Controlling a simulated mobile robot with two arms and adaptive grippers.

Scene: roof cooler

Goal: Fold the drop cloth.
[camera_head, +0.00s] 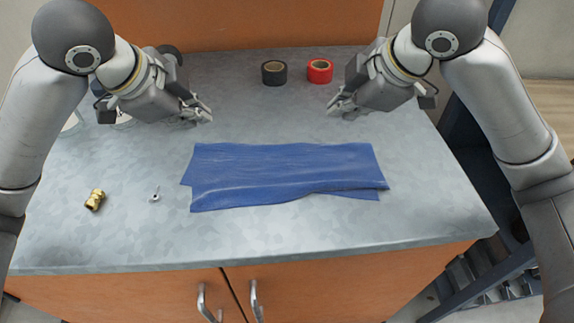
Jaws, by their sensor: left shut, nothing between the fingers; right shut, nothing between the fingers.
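The blue drop cloth (285,172) lies in the middle of the metal worktop as a wide, flat band. Layers overlap at its front edge, where a lower layer shows at the right corner and at the left end. My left gripper (205,115) is shut and empty, above the worktop behind the cloth's left end. My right gripper (337,108) is shut and empty, behind the cloth's right part. Neither gripper appears to touch the cloth.
A black tape roll (274,73) and a red tape roll (320,71) stand at the back. A brass fitting (95,200) and a small metal part (155,194) lie left of the cloth. The worktop (440,205) is clear to the right and in front.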

